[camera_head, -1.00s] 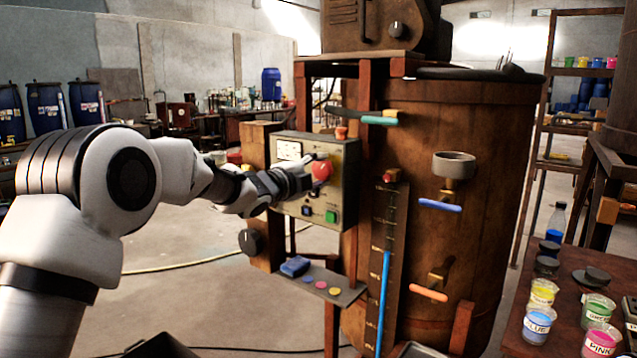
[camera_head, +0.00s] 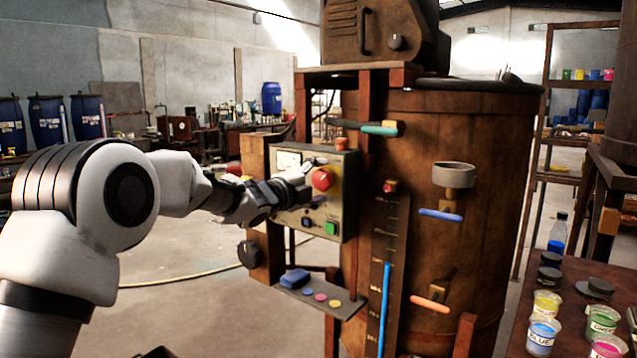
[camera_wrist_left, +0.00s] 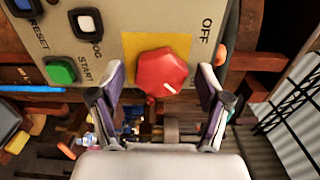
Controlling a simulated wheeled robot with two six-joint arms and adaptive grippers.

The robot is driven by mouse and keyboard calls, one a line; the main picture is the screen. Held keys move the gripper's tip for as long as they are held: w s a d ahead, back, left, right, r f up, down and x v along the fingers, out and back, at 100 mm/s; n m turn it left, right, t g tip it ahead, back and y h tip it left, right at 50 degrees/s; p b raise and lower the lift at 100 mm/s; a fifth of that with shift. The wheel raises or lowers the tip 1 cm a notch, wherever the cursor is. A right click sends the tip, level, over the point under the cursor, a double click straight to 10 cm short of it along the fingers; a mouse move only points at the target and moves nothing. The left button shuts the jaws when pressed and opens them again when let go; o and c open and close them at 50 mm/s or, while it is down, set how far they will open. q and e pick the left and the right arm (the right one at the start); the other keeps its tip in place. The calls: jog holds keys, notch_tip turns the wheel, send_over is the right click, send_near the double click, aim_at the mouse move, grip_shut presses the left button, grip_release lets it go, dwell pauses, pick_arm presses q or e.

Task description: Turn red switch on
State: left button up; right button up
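The red switch (camera_head: 322,179) is a red knob on the front of the beige control box (camera_head: 345,205). In the left wrist view the red switch (camera_wrist_left: 160,73) sits on a yellow plate, with a short white mark on its face and the word OFF on the panel to its upper right. My left gripper (camera_head: 307,177) is at the panel by the switch. In the wrist view my left gripper (camera_wrist_left: 160,82) is open, one finger on each side of the switch, with visible gaps to it. My right gripper is not in view.
A green START button (camera_wrist_left: 61,70) and a black-framed white button (camera_wrist_left: 86,23) are near the switch. A small shelf (camera_head: 345,308) with a blue block juts out below the box. The wooden vat (camera_head: 430,140) with colored handles stands to the right.

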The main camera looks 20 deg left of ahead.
pick_arm(q)
jog(key=shift+s, duration=0.1)
jog(key=v, duration=1.1)
jog(key=shift+s+a, duration=0.15)
jog(key=shift+s, duration=0.25)
